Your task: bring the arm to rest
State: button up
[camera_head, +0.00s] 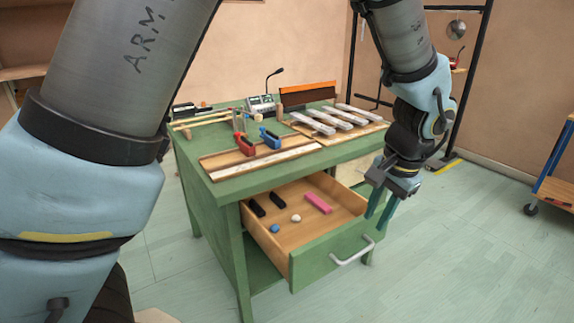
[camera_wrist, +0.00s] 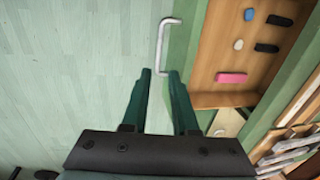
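My arm reaches in from the upper right of the head view. My gripper (camera_head: 379,218) points down beside the right end of the pulled-out drawer (camera_head: 322,258). The drawer's metal handle (camera_head: 352,251) is near the fingers. I cannot tell the exact height of the fingers over the drawer front.
The green desk (camera_head: 226,181) carries wooden bars, clamps, mallets and a microphone device (camera_head: 262,104). The drawer holds a pink block (camera_head: 318,203), dark blocks, a blue piece (camera_head: 275,228) and a pale one (camera_head: 296,218). A black frame stands behind my arm. Floor in front is clear.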

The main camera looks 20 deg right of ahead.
jog(key=w+a+r+n+p, duration=0.3)
jog(key=w+a+r+n, duration=0.1)
jog(key=w+a, duration=0.5)
jog(key=w+a+r+n+p, duration=0.35)
jog(key=w+a, duration=0.35)
jog(key=a, duration=0.5)
jog(key=a+r+n+p, duration=0.2)
jog(key=a+n, duration=0.1)
jog(key=a, duration=0.7)
jog(key=a+r+n+p, duration=0.2)
jog(key=a+r+n, duration=0.1)
jog(key=a, duration=0.8)
jog(key=shift+s+r+n+h+p, duration=0.3)
jog(key=shift+s+r+n+p, duration=0.05)
jog(key=shift+n, duration=0.1)
